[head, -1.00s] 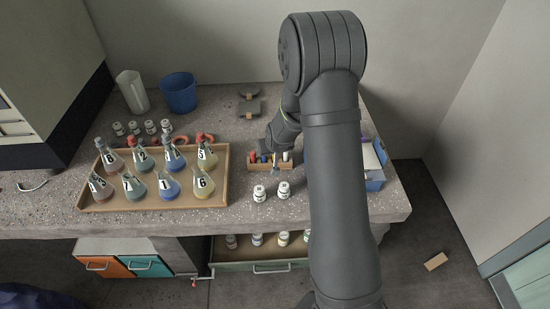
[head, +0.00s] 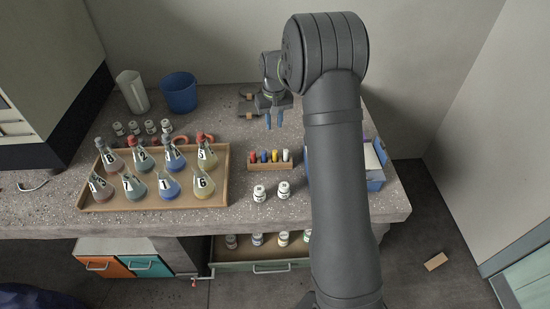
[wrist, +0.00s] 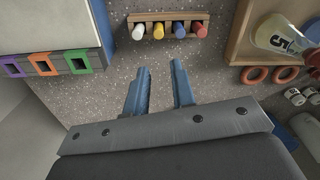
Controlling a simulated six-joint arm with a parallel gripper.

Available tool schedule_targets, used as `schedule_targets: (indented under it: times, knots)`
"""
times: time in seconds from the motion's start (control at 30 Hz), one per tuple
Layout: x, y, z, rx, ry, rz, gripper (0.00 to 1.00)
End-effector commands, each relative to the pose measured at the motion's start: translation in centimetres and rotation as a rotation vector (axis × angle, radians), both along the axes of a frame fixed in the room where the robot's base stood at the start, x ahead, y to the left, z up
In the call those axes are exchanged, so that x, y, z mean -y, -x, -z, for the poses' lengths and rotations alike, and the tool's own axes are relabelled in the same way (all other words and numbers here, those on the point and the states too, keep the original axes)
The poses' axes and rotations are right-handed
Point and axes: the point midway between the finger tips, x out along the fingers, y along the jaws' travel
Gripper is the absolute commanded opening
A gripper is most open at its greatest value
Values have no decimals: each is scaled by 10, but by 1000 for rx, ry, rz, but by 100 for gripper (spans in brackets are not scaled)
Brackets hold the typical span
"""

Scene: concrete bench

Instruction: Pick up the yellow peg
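The yellow peg (head: 275,156) stands in a small wooden rack (head: 270,167) on the bench, between a blue peg (head: 264,156) and a white peg (head: 285,155). A red peg (head: 253,157) is at the rack's left end. In the wrist view the yellow peg (wrist: 158,30) shows near the top, between the white and blue pegs. My gripper (head: 274,126) is raised behind the rack, with its blue fingers pointing down. The wrist view shows the fingers (wrist: 160,68) apart, with nothing between them.
A wooden tray (head: 150,206) of numbered flasks lies left of the rack. Two white-labelled bottles (head: 271,191) stand in front of it. A blue and white box (head: 374,180) is to the right. A blue cup (head: 179,93) and a clear beaker (head: 132,92) stand at the back left.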

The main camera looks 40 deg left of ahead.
Motion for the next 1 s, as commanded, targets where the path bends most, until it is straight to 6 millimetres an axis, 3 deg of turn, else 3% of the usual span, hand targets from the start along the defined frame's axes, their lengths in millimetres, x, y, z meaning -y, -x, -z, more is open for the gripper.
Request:
schedule_targets:
  times: [0.1, 0.33, 0.73, 1.0]
  knots:
    - [1, 1, 29, -4, 4, 0, 23]
    - [1, 1, 76, -3, 3, 0, 23]
    - [2, 1, 107, -1, 1, 0, 23]
    - [5, 1, 145, 0, 1, 1, 23]
